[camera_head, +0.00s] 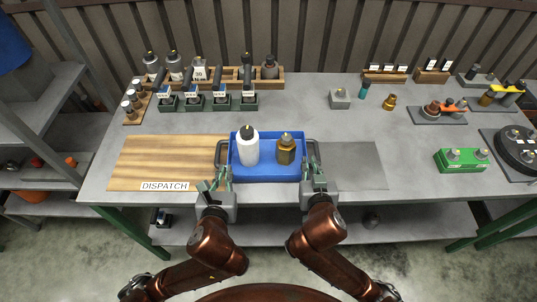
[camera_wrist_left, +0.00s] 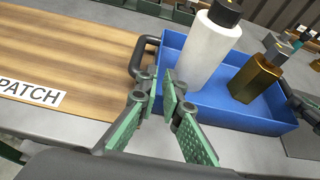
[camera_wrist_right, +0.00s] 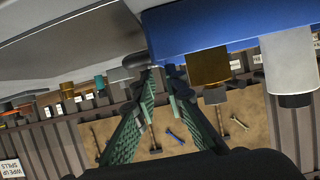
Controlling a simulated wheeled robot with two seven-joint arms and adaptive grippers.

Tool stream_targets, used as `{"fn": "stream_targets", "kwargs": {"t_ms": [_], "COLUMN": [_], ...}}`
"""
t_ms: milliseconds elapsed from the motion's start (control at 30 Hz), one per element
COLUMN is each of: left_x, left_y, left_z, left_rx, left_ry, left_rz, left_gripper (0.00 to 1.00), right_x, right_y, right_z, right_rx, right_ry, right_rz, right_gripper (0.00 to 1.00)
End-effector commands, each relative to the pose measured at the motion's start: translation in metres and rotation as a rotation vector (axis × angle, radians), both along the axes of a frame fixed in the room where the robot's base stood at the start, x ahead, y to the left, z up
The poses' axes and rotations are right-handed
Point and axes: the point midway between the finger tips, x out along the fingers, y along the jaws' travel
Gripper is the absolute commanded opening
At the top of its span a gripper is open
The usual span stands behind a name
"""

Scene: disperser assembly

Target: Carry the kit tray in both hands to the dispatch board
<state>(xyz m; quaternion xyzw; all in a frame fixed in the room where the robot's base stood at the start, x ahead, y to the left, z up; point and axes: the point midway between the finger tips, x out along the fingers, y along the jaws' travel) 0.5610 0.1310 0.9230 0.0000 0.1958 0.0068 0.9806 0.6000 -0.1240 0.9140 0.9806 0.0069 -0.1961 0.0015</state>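The blue kit tray (camera_head: 267,178) sits on the grey table and holds a white bottle (camera_head: 247,148) and an amber bottle (camera_head: 286,150), both upright. A dark handle stands on each short side: the left handle (camera_wrist_left: 138,58) and the right handle (camera_head: 315,150). My left gripper (camera_head: 219,179) is open at the near end of the left handle; whether it touches the handle is unclear. My right gripper (camera_head: 313,173) looks open beside the near end of the right handle, its contact hidden. The wooden dispatch board (camera_head: 150,158) lies just left of the tray, labelled DISPATCH.
A dark grey mat (camera_head: 355,165) lies right of the tray. A green box (camera_head: 461,160) and a black round fixture (camera_head: 518,148) stand further right. Racks with bottles (camera_head: 225,76) and several small green-grey holders line the back. The board's surface is clear.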

Motion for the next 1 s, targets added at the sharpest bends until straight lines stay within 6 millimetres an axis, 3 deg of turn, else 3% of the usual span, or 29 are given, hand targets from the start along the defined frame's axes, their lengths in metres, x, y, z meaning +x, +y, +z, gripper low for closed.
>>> {"fn": "stream_targets", "kwargs": {"t_ms": [267, 433, 1000], "left_x": [0.000, 0.010, 0.097], "left_y": [0.002, 0.001, 0.001], "left_z": [0.001, -0.004, -0.040], "left_rx": [-0.001, -0.002, -0.003], "left_ry": [-0.001, 0.000, 0.001], "left_rz": [0.004, 0.004, 0.001], "left_gripper": [0.07, 0.07, 0.07], "right_x": [0.001, 0.007, 0.063], "right_y": [0.002, 0.001, 0.000], "right_z": [0.001, -0.002, -0.026], "right_rx": [0.000, -0.002, -0.003], "right_ry": [-0.001, 0.000, 0.000], "right_rz": [0.003, 0.001, -0.001], "right_gripper": [0.12, 0.12, 0.12]}}
